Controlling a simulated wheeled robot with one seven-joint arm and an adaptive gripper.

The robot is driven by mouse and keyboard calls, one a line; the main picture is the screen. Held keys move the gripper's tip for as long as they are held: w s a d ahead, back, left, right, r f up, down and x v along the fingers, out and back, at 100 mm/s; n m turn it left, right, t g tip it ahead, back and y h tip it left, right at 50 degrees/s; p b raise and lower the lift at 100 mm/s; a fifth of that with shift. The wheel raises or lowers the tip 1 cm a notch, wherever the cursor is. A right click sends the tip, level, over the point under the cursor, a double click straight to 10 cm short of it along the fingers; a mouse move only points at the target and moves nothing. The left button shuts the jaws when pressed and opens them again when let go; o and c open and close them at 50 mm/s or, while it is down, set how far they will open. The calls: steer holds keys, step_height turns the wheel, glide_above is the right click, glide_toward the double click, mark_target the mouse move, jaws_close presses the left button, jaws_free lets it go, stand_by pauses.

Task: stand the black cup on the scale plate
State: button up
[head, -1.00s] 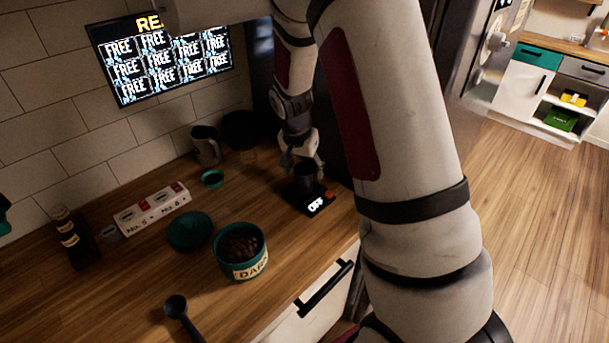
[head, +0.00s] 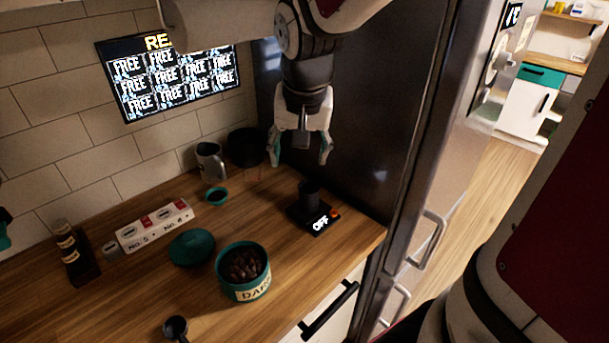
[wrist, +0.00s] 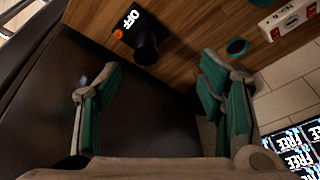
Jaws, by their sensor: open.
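The black cup (head: 309,192) stands upright on the black scale (head: 294,212), whose display reads OFF. In the wrist view the cup (wrist: 146,48) also shows on the scale (wrist: 150,17), beside its orange button. My gripper (head: 299,158) is open and empty, above the cup and apart from it. In the wrist view its two teal-padded fingers (wrist: 165,85) are spread wide with nothing between them. The cup hides part of the scale plate.
A tall dark cabinet (head: 365,120) stands right behind the scale. A metal jug (head: 210,162) and a dark pot (head: 246,147) stand at the wall. A tub of beans (head: 243,287), a teal lid (head: 191,247) and a white box (head: 154,226) lie left.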

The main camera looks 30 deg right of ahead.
steer(key=s+a+r+n+t, duration=0.1)
steer(key=s+a+r+n, duration=0.2)
steer(key=s, duration=0.4)
steer(key=s+a+r+n+t+y, duration=0.1)
steer(key=s+a+r+n, duration=0.2)
steer(key=s, duration=0.5)
steer(key=shift+s+a+n, duration=0.2)
steer(key=shift+a+n, duration=0.2)
